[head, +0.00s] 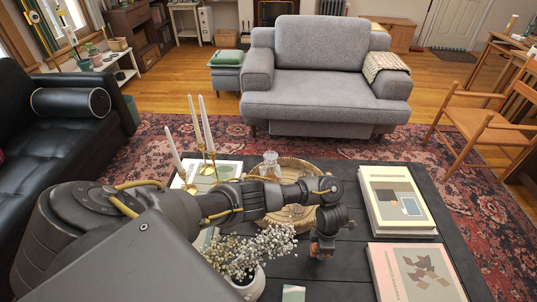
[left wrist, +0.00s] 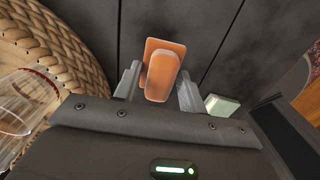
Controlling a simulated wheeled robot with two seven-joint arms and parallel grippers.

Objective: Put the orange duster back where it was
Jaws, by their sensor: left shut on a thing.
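The orange duster (left wrist: 163,68) shows in the left wrist view between the two fingers of my left gripper (left wrist: 159,88). The gripper is shut on it, over the dark plank top of the coffee table (head: 345,262). In the head view my left arm reaches in from the left across the table, and my left gripper (head: 322,244) points down right of the white flowers. The duster is mostly hidden there by the gripper. I cannot tell whether the duster touches the table. My right gripper is not in view.
A woven tray (head: 297,165) with glassware sits behind my wrist, close beside the gripper. Brass candlesticks (head: 208,160) stand at left. White flowers (head: 250,250) in a pot are at front. Two book stacks (head: 398,200) (head: 415,272) lie at right. A small pale green block (head: 293,293) lies near the front.

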